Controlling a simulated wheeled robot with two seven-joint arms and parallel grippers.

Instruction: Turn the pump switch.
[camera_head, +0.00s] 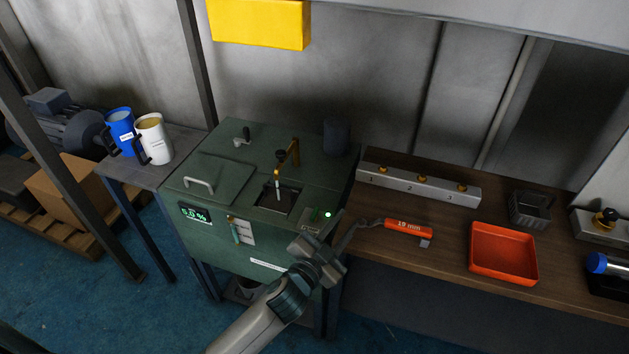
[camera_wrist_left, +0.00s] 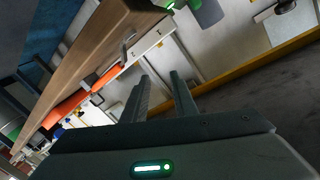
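The green machine (camera_head: 250,150) stands in the middle of the head view. My left gripper (camera_head: 340,228) is at this front right corner, just in front of the light. Contact cannot be told. In the left wrist view its two fingers (camera_wrist_left: 162,82) stand apart with nothing seen between them. A green light also shows there above the fingers (camera_wrist_left: 169,5). My right gripper is not in view.
A 19 mm spanner (camera_head: 408,228) with an orange handle lies on the wooden bench (camera_head: 450,220), right of my gripper. Two jugs (camera_head: 153,139) stand on a side table at left.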

